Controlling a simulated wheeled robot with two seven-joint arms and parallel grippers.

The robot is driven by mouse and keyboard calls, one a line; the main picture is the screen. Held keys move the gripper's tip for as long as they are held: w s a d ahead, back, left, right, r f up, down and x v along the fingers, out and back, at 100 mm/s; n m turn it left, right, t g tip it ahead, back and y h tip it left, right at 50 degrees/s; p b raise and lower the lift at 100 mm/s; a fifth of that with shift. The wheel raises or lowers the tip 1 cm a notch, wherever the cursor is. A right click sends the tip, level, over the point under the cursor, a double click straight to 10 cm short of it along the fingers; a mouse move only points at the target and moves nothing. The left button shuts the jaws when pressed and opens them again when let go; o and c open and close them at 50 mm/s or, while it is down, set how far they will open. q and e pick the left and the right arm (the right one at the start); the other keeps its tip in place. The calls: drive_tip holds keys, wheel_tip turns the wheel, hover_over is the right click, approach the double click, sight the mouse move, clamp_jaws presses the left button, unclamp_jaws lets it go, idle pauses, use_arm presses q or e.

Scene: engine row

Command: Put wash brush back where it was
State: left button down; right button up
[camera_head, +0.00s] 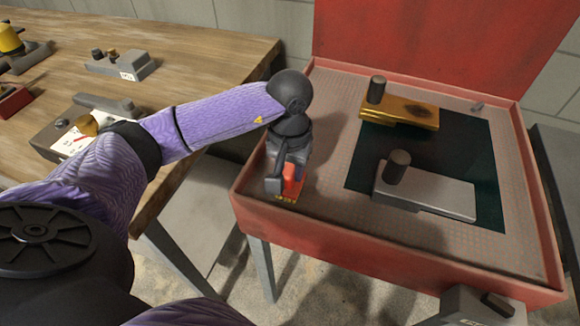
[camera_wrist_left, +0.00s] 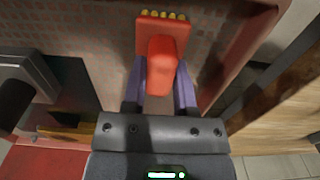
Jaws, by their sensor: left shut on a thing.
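The wash brush (camera_head: 291,184) has a red body and a row of yellow bristle tufts. My left gripper (camera_head: 286,178) is shut on it. In the head view the brush is over the left front part of the red wash basin (camera_head: 400,262), inside its rim, with its bristles pointing toward the near side. I cannot tell whether it touches the perforated tray floor. In the left wrist view the brush (camera_wrist_left: 162,62) sits between the two purple-grey fingers of the gripper (camera_wrist_left: 161,88). My right gripper is not in view.
In the basin, a gold block (camera_head: 412,112) and a grey block (camera_head: 440,195), each with a dark knob, are by a dark recessed panel (camera_head: 372,165). The raised red lid (camera_head: 430,35) stands behind. A wooden table (camera_head: 205,50) with several parts is at left.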

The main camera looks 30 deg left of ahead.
sight(290, 167)
use_arm(q)
drive_tip(key=shift+f, duration=0.15)
drive_tip(key=shift+c, duration=2)
unclamp_jaws()
drive_tip(key=shift+r, duration=0.3)
wheel_tip(290, 167, up, 12)
drive_tip(key=p, duration=0.2)
drive_tip(key=shift+f, duration=0.1)
